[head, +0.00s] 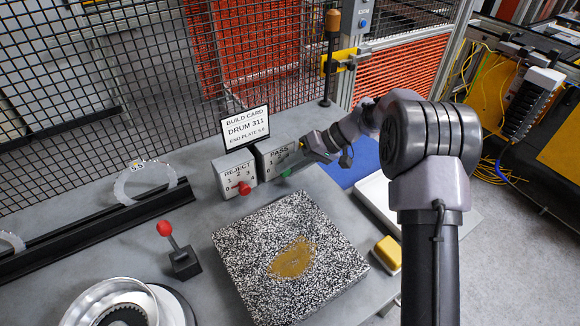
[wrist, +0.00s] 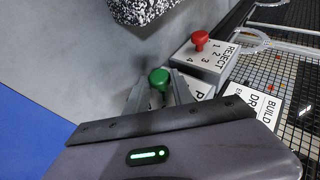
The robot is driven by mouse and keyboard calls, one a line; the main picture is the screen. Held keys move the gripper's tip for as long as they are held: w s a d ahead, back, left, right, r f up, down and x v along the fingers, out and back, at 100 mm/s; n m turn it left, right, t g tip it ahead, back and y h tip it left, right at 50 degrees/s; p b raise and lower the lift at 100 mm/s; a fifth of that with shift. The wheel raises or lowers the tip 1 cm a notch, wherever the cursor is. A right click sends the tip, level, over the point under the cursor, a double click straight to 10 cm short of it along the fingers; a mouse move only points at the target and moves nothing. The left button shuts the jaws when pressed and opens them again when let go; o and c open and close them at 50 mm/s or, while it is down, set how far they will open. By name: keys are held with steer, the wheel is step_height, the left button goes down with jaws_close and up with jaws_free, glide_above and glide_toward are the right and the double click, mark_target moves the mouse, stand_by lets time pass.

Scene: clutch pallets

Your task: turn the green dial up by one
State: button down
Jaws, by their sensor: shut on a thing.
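The green dial (wrist: 158,77) is a round knob on the front of the PASS counter box (head: 268,156). In the head view the green dial (head: 287,172) shows just below my gripper's tip. My gripper (wrist: 160,92) has one finger on each side of the dial and is shut on it. The PASS box shows numbers on its face, but my gripper hides part of them, so the dial's setting cannot be read. The REJECT box (head: 233,172) with a red dial (head: 244,188) and the numbers 1 to 4 stands beside it, to the left in the head view.
A build card (head: 245,127) reading DRUM 311 stands behind the boxes. A speckled slab (head: 240,250) lies in front. A red-knobbed lever (head: 185,262), a metal ring part (head: 85,305) and a yellow block (head: 388,252) are nearby. A mesh fence (head: 200,70) closes the back.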

steer(key=c, duration=1.1)
jaws_free()
steer(key=p+v, duration=0.6)
steer(key=v, duration=1.1)
steer(key=shift+d, duration=0.2)
steer(key=shift+r, duration=0.15)
